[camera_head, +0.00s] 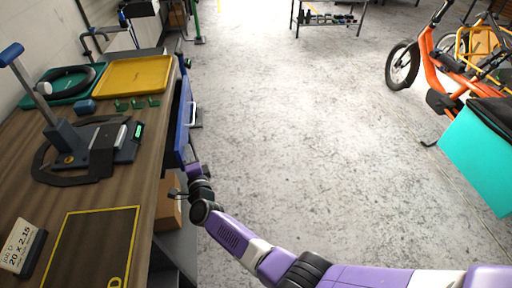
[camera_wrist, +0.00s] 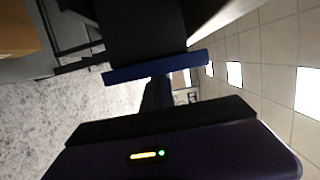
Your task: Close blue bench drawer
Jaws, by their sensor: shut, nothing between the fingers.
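The blue bench drawer (camera_head: 183,122) is at the right side of the wooden bench (camera_head: 150,150) in the head view. Its blue front stands a little out from the bench edge, with a dark gap behind it and a grey handle (camera_head: 195,114) on its outer face. My gripper (camera_head: 178,194) is at the near end of the drawer front, low beside the bench edge. It is shut and empty. In the wrist view a blue strip, apparently the drawer front (camera_wrist: 155,69), crosses just beyond my gripper. I cannot tell whether they touch.
A cardboard box (camera_head: 168,204) is below the bench. A yellow tray (camera_head: 124,76), a green tray (camera_head: 66,84) and a clamp-like tool (camera_head: 92,150) are on the bench top. The concrete floor to the right is clear up to an orange cargo bike (camera_head: 432,72).

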